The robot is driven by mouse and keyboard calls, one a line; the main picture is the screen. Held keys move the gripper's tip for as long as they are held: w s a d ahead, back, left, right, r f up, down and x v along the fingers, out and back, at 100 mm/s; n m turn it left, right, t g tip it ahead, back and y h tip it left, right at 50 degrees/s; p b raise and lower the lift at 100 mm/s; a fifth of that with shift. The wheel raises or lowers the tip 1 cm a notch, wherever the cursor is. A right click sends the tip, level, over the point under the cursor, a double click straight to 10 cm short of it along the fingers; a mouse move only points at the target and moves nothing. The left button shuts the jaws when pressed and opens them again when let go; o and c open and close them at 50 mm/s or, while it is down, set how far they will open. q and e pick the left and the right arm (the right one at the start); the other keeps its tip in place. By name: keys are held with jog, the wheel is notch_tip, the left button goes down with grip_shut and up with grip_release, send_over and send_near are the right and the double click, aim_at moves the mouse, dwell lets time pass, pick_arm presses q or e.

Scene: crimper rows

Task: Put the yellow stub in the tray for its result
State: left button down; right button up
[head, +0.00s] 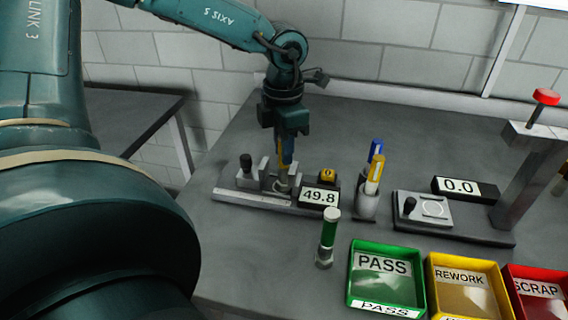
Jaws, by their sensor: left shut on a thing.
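My left gripper (285,165) points down over the grey measuring fixture (228,195) and is shut on the yellow stub (281,152). Only a thin yellow strip of the stub shows beside the fingers. Its lower end is down at the fixture's jaws; I cannot tell whether it rests in them. The display (319,197) beside the fixture reads 49.8. At the front stand the green PASS tray (352,272), the yellow REWORK tray (434,277) and the red SCRAP tray (514,285), partly cut off. The trays look empty. My right gripper is not in view.
A green cylinder (329,236) stands upright between the fixture and the PASS tray. A cup (366,207) holds a blue and a yellow cylinder. A second gauge (424,210) with a 0.0 display (465,188) and a red-knobbed stand (530,165) are at right.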

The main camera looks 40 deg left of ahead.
pick_arm(q)
jog(key=shift+a, duration=0.1)
dwell(0.3)
jog(key=shift+s+a, duration=0.2)
jog(key=shift+a, duration=0.1)
jog(key=shift+r+p, duration=0.9)
jog(key=shift+r, duration=1.2)
jog(key=shift+r+p, duration=1.05)
jog(key=shift+r, duration=0.9)
jog(key=shift+s, duration=0.1)
